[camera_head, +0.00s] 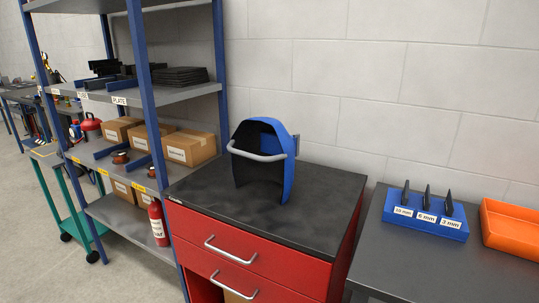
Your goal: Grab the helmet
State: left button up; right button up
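A blue helmet (289,172) with a dark inside and a light grey bar across its front stands upright on the black top (205,194) of a red drawer cabinet (265,258). It is near the back of the top, close to the wall. Nothing touches it apart from the surface under it. Neither of my grippers shows in the head view.
A blue-framed shelf (178,93) with boxes stands left of the cabinet, with a red fire extinguisher (158,224) at its near side. A grey table (430,262) at right bears a blue labelled block (425,228) and an orange tray (512,245). The cabinet top is clear around the helmet.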

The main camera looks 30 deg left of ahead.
aim_at(264, 158)
jog(key=i+j, duration=0.1)
jog(key=j, duration=0.45)
jog(key=i+j, duration=0.1)
jog(key=j, duration=0.4)
jog(key=i+j, duration=0.1)
jog(key=j, duration=0.45)
jog(key=i+j, duration=0.1)
jog(key=j, duration=0.4)
jog(key=i+j+z, duration=0.1)
jog(key=j, duration=0.45)
